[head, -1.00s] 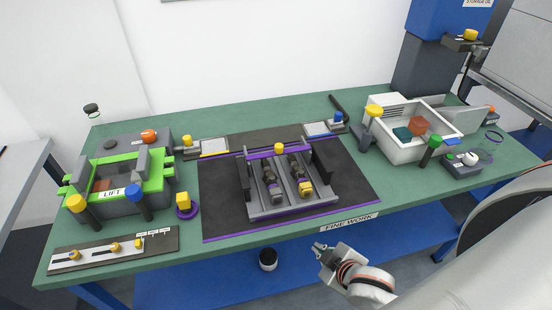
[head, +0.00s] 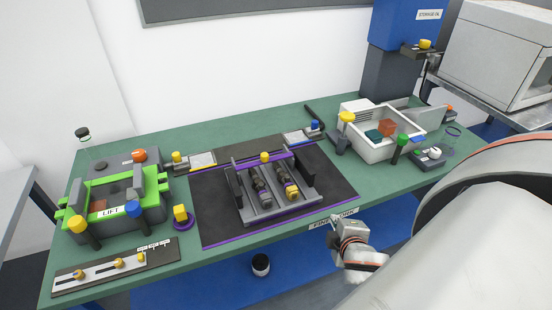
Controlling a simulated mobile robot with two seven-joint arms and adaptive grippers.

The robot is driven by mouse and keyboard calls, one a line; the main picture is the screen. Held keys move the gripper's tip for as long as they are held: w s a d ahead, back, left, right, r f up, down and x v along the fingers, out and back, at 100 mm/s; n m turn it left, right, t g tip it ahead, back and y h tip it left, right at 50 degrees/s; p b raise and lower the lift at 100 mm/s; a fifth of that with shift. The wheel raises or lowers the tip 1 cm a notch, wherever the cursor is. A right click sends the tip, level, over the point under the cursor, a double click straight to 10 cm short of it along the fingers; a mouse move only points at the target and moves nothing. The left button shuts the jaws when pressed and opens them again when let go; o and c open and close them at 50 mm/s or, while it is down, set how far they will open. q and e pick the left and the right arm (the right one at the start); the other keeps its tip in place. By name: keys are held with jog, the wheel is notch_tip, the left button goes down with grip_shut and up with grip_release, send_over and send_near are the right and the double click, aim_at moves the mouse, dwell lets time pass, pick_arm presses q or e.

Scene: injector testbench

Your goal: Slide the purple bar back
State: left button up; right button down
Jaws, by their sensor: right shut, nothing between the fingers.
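The purple bar (head: 280,157) lies across the back end of a grey fixture, with a yellow knob (head: 264,156) at its middle. The grey fixture (head: 267,215) sits on a dark mat and holds two dark injectors (head: 256,182) side by side, one with a yellow part. My right gripper (head: 335,218) is shut and empty at the table's front edge, by the "FINE WORK" label. It is to the front right of the fixture, apart from it and from the bar. My left gripper is out of view.
The green lift device (head: 112,183) and a slider panel (head: 115,270) stand at the left. A white bin (head: 385,150) with blocks stands at the right, near a green-topped post (head: 402,142). The dark mat (head: 335,190) is clear right of the fixture.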

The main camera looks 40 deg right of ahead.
jog(key=w+d+r+n+t, duration=0.5)
jog(key=d+r+n+t, duration=0.1)
jog(key=d+r+n, duration=0.4)
pick_arm(q)
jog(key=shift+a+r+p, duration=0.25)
jog(key=shift+p, duration=0.2)
pick_arm(e)
jog(key=w+a+n+g+y, duration=0.1)
jog(key=w+a+n+y, duration=0.2)
jog(key=n+y, duration=0.3)
jog(key=w+a+n+g+y, duration=0.1)
jog(key=w+a+n+y, duration=0.2)
jog(key=n, duration=1.2)
jog(key=shift+w+a+y, duration=0.3)
jog(key=shift+a+y, duration=0.7)
jog(key=shift+y, duration=0.5)
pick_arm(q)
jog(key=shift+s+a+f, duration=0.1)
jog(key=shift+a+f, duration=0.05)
pick_arm(e)
jog(key=shift+w, duration=0.15)
